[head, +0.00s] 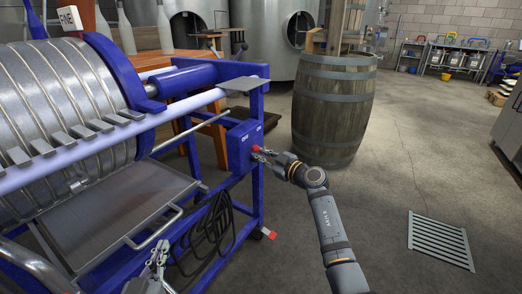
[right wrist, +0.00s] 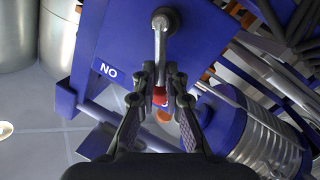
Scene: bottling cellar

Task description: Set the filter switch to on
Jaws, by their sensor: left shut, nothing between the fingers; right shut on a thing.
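The filter's blue switch box (head: 241,143) is on the right end of its blue frame, with small white lettering on it. My right gripper (head: 263,153) is at the box, shut on the red-tipped switch lever. In the right wrist view, the grey lever (right wrist: 160,45) runs down from its pivot to a red tip (right wrist: 159,97) between the fingers of the right gripper (right wrist: 160,92). A white label (right wrist: 105,70), reading "NO" in this picture, is left of the lever. I cannot tell the switch's setting. My left gripper (head: 158,258) is shut and empty, low beside the filter's tray.
The filter's ribbed plates (head: 65,95) and metal tray (head: 130,205) fill the left. A dark cable (head: 212,232) hangs below the box. A wooden barrel (head: 333,105) stands behind my right gripper. A floor grate (head: 440,240) lies at the right; the floor around it is clear.

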